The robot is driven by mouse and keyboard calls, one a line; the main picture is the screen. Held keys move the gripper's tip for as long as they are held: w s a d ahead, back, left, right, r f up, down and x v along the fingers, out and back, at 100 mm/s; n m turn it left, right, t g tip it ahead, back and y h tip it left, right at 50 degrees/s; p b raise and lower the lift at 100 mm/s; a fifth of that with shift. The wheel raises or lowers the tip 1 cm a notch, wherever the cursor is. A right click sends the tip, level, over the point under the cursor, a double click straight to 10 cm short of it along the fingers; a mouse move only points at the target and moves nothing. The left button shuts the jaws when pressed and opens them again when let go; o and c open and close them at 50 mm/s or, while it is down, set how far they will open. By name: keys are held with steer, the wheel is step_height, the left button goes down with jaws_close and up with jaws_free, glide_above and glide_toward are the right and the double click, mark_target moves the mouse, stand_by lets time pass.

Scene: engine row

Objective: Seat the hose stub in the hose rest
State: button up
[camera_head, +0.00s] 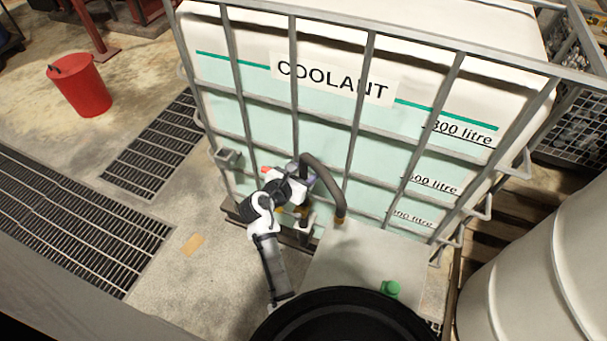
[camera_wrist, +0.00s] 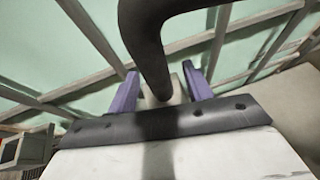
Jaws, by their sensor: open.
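The hose stub (camera_head: 328,181) is a dark, curved hose. In the head view it arches from my gripper (camera_head: 304,172) down to a brownish fitting on a pale box. In the wrist view the hose (camera_wrist: 152,45) comes down to a pale end piece (camera_wrist: 164,92) between the two purple fingers of my gripper (camera_wrist: 163,82). The jaws are open, with the end piece between them; whether either finger touches it I cannot tell. A small grey bracket (camera_head: 228,158) on the cage's left, possibly the hose rest, also shows in the wrist view (camera_wrist: 33,150).
The caged coolant tank (camera_head: 330,130) stands right behind my gripper, its bars close. The pale box (camera_head: 372,255) with a green knob (camera_head: 390,288) is at the lower right. A red bucket (camera_head: 82,88) and floor grates (camera_head: 155,145) lie left. Open floor is left of my arm.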

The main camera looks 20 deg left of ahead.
steer(key=shift+w+f, duration=0.1)
steer(key=shift+w, duration=0.1)
jaws_close()
stand_by(0.5)
